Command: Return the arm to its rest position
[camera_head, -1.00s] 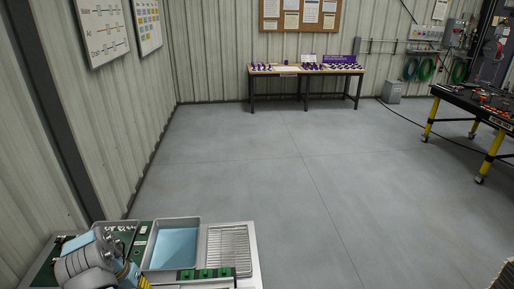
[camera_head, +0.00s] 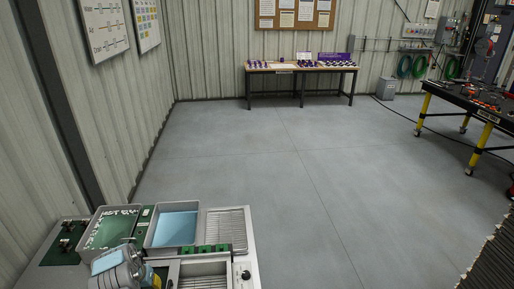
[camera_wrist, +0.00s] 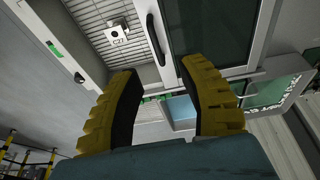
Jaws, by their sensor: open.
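My gripper shows in the wrist view (camera_wrist: 163,105) with its two yellow ridged fingers spread apart and nothing between them. In the head view, part of my arm shows at the lower left, over the front of the bench unit (camera_head: 254,262); the fingertips cannot be made out clearly there.
A light-blue-bottomed tray (camera_head: 175,229), a tray with white pieces (camera_head: 108,230) and a wire rack (camera_head: 226,226) sit on the unit. The floor (camera_head: 290,180) is clear. A display table (camera_head: 300,66) stands at the back wall, a black-topped table (camera_head: 470,96) at the right.

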